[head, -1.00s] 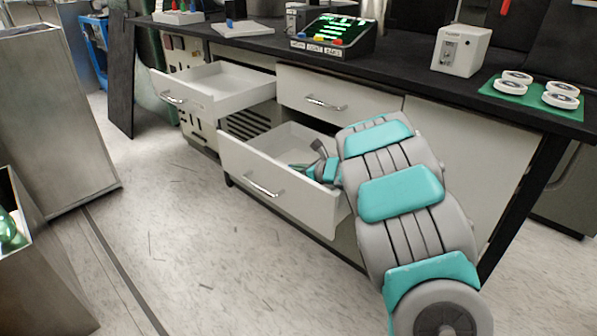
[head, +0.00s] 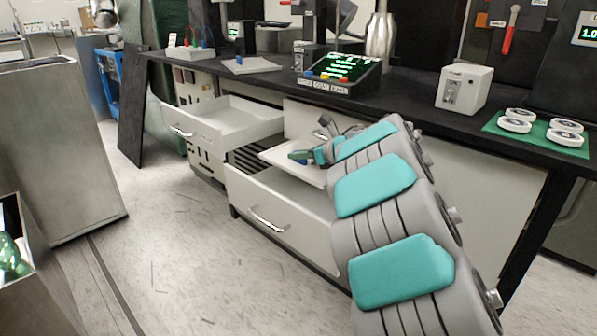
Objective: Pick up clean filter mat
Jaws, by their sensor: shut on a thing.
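The clean filter mat (head: 283,156) is a flat, pale sheet. It is held slightly tilted above the open lower drawer (head: 262,200). My gripper (head: 303,157) is shut on the mat near its upper part. The fingers and my wrist cover part of the mat, and my arm hides the right side of the lower drawer.
The upper left drawer (head: 228,120) stands open beside the mat. The black bench top (head: 410,92) runs above, with a console (head: 340,72), a white box (head: 463,88) and a green mat (head: 540,134) with several white round pieces. The floor in front is clear.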

